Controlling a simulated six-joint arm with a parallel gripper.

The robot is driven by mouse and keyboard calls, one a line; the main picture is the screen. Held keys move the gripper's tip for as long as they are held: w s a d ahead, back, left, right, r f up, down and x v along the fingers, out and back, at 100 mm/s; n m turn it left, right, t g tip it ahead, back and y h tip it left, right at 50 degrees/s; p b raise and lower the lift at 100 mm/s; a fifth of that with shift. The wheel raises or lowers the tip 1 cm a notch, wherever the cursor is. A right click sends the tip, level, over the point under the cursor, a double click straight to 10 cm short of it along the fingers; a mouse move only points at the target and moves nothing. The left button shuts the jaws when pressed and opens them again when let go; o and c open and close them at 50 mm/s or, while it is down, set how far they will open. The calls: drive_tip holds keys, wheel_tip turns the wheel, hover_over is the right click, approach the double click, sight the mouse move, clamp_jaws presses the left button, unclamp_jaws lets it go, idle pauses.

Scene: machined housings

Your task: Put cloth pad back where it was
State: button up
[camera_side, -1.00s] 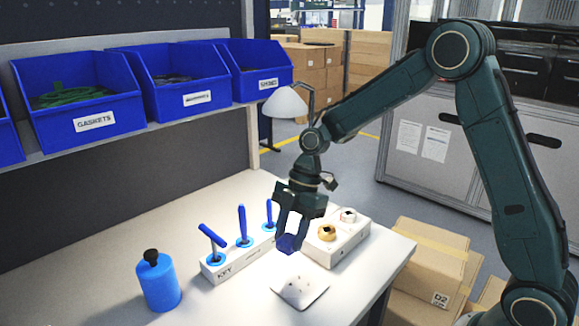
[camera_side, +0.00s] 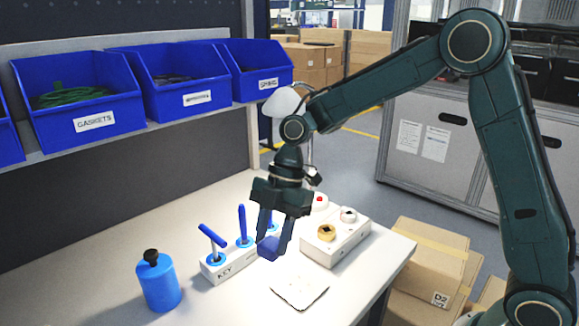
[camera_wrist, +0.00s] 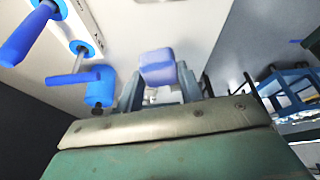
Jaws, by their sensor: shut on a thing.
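The cloth pad (camera_side: 269,248) is a small blue block-like piece. My gripper (camera_side: 272,242) is shut on it and points down, holding the pad in front of the white key rack (camera_side: 220,272). In the wrist view the pad (camera_wrist: 157,66) sits between my fingertips (camera_wrist: 158,82). A thin pale square plate (camera_side: 299,291) lies on the table, to the right of the pad and nearer the camera. My gripper hides part of the rack's right end. How high the pad is above the table is hard to tell.
Blue-handled tools (camera_side: 212,236) stand up in the rack. A blue bottle (camera_side: 158,282) with a black cap is at the left. A white box with knobs (camera_side: 336,246) is to the right. Blue bins (camera_side: 90,105) line the shelf behind.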

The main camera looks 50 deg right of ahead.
drive_tip(key=s+a+r+n+g, duration=0.1)
drive_tip(key=s+a+r+n, duration=0.2)
drive_tip(key=s+a+r, duration=0.55)
drive_tip(key=f, duration=0.5)
drive_tip(key=w+f, duration=0.1)
drive_tip(key=f, duration=0.5)
drive_tip(key=w+a+f, duration=0.1)
drive_tip(key=f, duration=0.5)
drive_tip(key=shift+w, duration=0.15)
drive_tip(key=shift+f, duration=2.15)
drive_tip(key=shift+f+m, duration=0.15)
drive_tip(key=shift+m, duration=0.15)
drive_tip(key=o, duration=0.9)
